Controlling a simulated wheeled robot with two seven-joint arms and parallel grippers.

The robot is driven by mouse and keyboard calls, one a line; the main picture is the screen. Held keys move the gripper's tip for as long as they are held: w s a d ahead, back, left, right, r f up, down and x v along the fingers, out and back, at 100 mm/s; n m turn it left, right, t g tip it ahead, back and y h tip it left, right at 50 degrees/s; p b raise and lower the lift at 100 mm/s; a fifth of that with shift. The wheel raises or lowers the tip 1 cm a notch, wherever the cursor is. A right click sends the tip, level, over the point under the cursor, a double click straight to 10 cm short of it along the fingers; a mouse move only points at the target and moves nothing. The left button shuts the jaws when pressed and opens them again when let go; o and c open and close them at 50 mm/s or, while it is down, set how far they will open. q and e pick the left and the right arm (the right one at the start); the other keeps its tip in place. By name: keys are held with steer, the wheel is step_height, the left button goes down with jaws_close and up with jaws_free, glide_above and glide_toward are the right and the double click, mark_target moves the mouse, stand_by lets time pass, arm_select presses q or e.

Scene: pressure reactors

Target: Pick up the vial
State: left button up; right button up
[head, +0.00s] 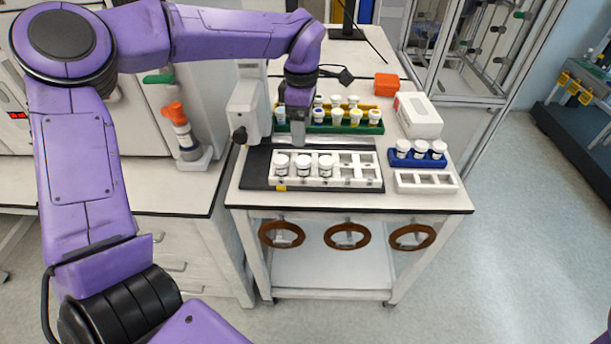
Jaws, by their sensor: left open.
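Several white-capped vials are in view, and I cannot tell which one the task means. Three vials (304,166) stand in the left part of a white rack (374,184). More vials (355,115) stand in a green rack (318,127) behind it, some with yellowish bodies. Three vials (421,149) stand in a blue rack (433,162) at the right. My left gripper (298,134) is open, pointing down in front of the green rack's left part and behind the white rack. It hides part of the green rack. My right gripper is out of view.
A white instrument (247,106) stands left of the racks. An empty white rack (426,189) sits at the table's front right. A white box (418,116) and an orange block (386,84) lie behind. Brown rings (347,236) hang below the front edge.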

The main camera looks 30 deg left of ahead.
mark_target(303, 159)
arm_select(q)
steer(key=f+p, duration=0.2)
steer(key=f, duration=0.8)
steer(key=shift+d+f, duration=0.2)
steer(key=shift+f, duration=0.3)
steer(key=c, duration=1.1)
